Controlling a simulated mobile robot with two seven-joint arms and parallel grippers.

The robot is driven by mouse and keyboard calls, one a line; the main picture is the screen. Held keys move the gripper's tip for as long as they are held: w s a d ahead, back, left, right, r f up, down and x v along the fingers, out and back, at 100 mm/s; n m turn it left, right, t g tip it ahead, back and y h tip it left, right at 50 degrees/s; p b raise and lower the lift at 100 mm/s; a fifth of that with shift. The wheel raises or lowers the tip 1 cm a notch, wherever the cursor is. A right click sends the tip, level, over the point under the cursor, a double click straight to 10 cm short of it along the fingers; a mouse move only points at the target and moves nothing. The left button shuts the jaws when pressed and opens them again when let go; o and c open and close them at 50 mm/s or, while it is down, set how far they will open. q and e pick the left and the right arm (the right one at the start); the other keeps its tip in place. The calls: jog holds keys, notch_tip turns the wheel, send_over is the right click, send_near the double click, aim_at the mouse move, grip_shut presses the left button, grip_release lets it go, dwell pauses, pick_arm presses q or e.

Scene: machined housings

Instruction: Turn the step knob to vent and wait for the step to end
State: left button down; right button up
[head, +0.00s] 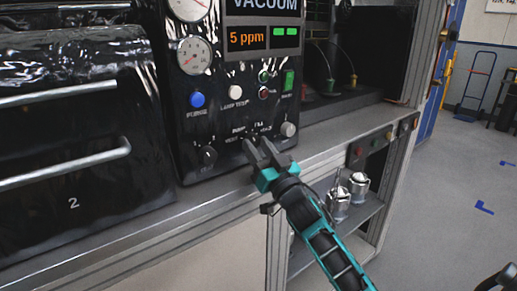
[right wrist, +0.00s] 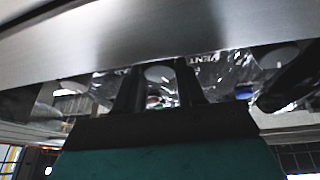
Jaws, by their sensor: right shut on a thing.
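My right gripper (head: 258,147) is at the lower middle of the panel, shut on the step knob. The fingers hide the knob and its pointer in the head view. In the right wrist view the grey round step knob (right wrist: 160,73) shows between the two dark fingers. The word VENT is legible, upside down, to the right of the fingers there. Which position the knob points to cannot be told. My left gripper is not in view.
A dark knob (head: 208,155) and a grey knob (head: 288,129) flank the gripper. A blue button (head: 197,99) and a white button (head: 236,91) sit above. A metal ledge (head: 230,195) runs below the panel. Open floor (head: 440,190) lies to the right.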

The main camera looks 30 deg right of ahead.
jog(key=shift+c, duration=1.3)
jog(key=n+y, duration=0.1)
jog(key=n, duration=0.1)
jog(key=n+y, duration=0.1)
jog(key=n, duration=0.1)
jog(key=n+y, duration=0.1)
jog(key=n, duration=0.1)
jog(key=shift+d+n+y, duration=0.25)
jog(key=shift+n+y, duration=0.05)
jog(key=shift+d+n+g+y+p, duration=0.1)
jog(key=shift+n+g+y+p, duration=0.25)
jog(key=shift+n+y, duration=0.9)
jog(key=shift+d+n+g+y+p, duration=0.1)
jog(key=shift+n+g+y+p, duration=0.2)
jog(key=shift+n, duration=1.75)
jog(key=o, duration=1)
jog(key=shift+a, duration=0.1)
jog(key=shift+o, duration=0.2)
